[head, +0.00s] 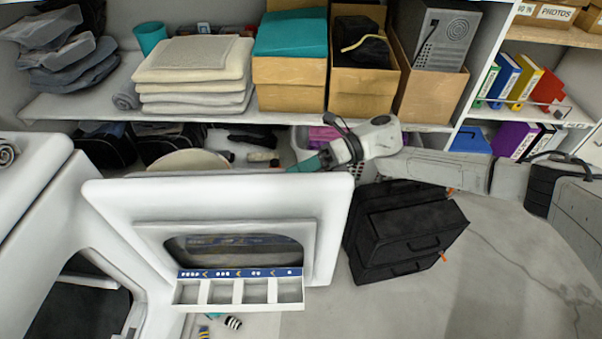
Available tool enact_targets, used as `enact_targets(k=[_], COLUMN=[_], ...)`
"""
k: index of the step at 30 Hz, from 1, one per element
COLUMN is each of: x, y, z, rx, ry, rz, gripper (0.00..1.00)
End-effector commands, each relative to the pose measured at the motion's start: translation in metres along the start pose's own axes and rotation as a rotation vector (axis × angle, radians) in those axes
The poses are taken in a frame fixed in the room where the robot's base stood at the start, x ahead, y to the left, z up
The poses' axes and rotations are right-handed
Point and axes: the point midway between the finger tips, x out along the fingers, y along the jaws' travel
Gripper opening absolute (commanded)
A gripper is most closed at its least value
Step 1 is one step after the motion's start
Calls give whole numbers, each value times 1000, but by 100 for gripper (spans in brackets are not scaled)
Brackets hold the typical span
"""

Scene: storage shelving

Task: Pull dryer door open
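The white dryer (35,195) stands at the left, with a dark opening (80,300) in its front. Its white door (325,215) stands swung out to the right, away from the body, and has a dark window in its middle. My arm reaches in from the right, and my gripper (308,163) is at the far side of the door, near its upper right edge. Part of a teal fingertip shows above that edge. The door hides the rest, so I cannot tell whether the fingers touch it or how far apart they are.
A white tray (240,307) with a blue labelled strip shows at the door's lower part. Black cases (410,235) stand on the floor right of the door. Shelving behind holds folded towels (195,75), cardboard boxes (290,85) and binders. Floor at the lower right is clear.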

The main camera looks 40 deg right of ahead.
Motion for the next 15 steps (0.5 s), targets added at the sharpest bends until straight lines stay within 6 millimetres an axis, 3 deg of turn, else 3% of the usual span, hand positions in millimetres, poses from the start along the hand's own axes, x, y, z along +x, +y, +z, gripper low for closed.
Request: enact_targets(k=[10, 11, 15], x=[1, 1, 1], y=[-2, -2, -2], z=[-2, -2, -1], rx=[1, 1, 1], ry=[3, 3, 2], rz=[-3, -2, -2], gripper=[0, 26, 30])
